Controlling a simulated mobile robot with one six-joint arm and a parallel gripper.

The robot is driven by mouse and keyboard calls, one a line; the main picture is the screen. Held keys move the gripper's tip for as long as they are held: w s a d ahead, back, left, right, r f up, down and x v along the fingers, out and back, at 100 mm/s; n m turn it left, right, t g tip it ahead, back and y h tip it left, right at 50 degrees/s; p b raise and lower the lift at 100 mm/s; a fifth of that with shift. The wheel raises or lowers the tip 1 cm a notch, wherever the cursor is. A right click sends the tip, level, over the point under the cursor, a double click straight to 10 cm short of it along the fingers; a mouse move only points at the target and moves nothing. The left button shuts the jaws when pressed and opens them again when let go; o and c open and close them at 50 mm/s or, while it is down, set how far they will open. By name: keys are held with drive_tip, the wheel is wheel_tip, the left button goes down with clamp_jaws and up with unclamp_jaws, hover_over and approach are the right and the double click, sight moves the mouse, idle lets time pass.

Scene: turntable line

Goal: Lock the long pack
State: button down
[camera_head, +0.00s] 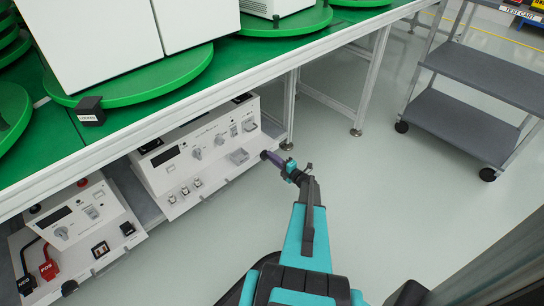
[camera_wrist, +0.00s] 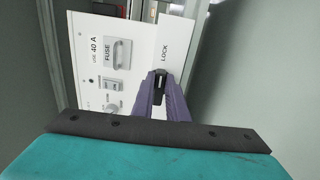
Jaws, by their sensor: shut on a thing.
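The long white pack (camera_head: 215,130) sits on the lower shelf under the green bench. A LOCK label is printed near the panel's edge. Beside the label is a small black lock knob (camera_wrist: 161,74). My gripper (camera_wrist: 161,88) has its purple fingers closed on this knob; the fingers hide part of it. In the head view my gripper (camera_head: 265,156) reaches the right end of the pack. The knob's turn angle is hard to tell.
A second, shorter white unit (camera_head: 75,222) with black and red plugs stands to the left. The bench edge (camera_head: 150,131) overhangs the shelf. A bench leg (camera_head: 290,105) stands close behind my gripper. A grey cart (camera_head: 465,125) is at the right; floor between is clear.

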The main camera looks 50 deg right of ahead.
idle(0.3)
drive_tip(key=c, duration=1.7)
unclamp_jaws()
drive_tip(key=shift+c, duration=0.2)
drive_tip(key=shift+s, duration=0.15)
drive_tip(key=s+a+p, duration=0.1)
drive_tip(key=s+p, duration=0.2)
drive_tip(key=s, duration=1)
drive_tip(key=shift+s, duration=0.3)
drive_tip(key=shift+w+a, duration=0.1)
